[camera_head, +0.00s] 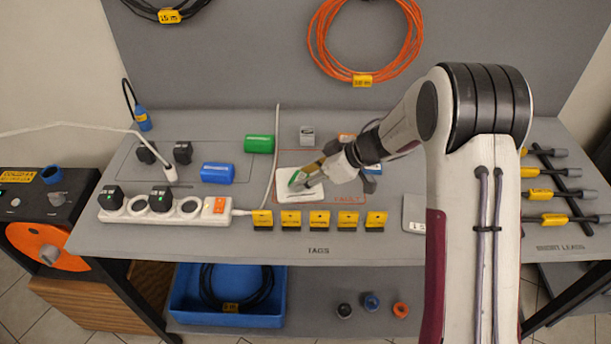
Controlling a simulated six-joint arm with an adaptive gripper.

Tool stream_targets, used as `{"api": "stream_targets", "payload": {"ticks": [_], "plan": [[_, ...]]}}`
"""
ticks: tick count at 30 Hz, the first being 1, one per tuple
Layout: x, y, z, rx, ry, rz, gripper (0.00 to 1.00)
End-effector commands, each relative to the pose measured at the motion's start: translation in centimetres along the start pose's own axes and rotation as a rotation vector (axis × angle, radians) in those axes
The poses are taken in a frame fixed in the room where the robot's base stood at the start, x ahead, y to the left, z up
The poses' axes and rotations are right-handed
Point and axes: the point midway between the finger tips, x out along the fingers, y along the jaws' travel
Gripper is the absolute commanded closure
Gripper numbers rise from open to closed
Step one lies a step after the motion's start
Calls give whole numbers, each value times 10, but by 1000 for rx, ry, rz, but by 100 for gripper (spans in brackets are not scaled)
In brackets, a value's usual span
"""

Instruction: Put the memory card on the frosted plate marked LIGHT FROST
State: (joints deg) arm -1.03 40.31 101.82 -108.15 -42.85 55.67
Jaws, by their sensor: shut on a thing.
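My gripper (312,175) reaches in from the right, over a white sheet or plate (285,190) inside a red outline marked FAULT. It is shut on a small thin green piece (296,178), which is too small to identify surely as the memory card. The piece is at or just above the white surface; I cannot tell whether they touch. I cannot read LIGHT FROST anywhere. A grey plate (412,212) with partly hidden lettering lies right of the outline, beside my arm, which covers part of that area.
A power strip (140,205) with plugs, a blue cylinder (217,173) and a green cylinder (259,144) stand to the left. Several yellow tags (291,219) line the front. A grey block (307,135) stands behind. Probe leads (550,195) lie at right.

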Motion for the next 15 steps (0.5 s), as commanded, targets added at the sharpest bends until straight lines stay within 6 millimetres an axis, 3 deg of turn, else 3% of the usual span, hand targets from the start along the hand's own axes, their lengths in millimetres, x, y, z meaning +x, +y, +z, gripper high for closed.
{"api": "stream_targets", "payload": {"ticks": [3, 4, 6, 15], "plan": [[2, 0, 2, 0, 0, 0, 84], [2, 0, 2, 0, 0, 0, 60], [2, 0, 2, 0, 0, 0, 46], [2, 0, 2, 0, 0, 0, 46]]}}
